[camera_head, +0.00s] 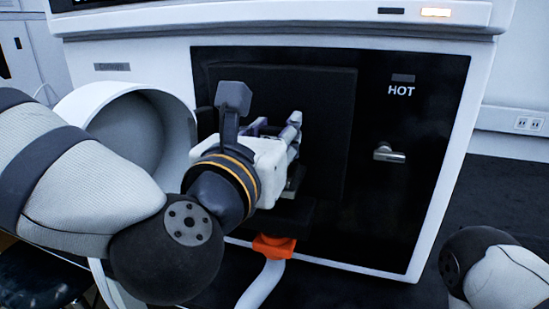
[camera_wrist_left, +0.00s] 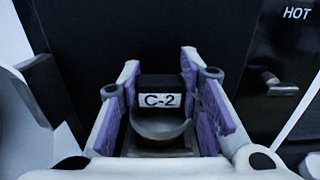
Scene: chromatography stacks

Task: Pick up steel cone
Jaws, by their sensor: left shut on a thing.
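The steel cone (camera_wrist_left: 160,133) shows in the left wrist view as a grey curved metal piece between the purple finger pads, under a black block labelled C-2 (camera_wrist_left: 160,100). My left gripper (camera_wrist_left: 160,85) is shut on it, one finger on each side. In the head view my left gripper (camera_head: 279,132) is in front of the instrument's dark panel, and its body hides most of the cone. Whether the cone still touches its mount cannot be told. My right gripper is out of view.
The white instrument has a black front (camera_head: 410,190) with a metal handle (camera_head: 388,154) and the word HOT. A round white door (camera_head: 130,120) stands left of my gripper. An orange clamp (camera_head: 274,246) on a pale hose (camera_head: 262,284) is below it.

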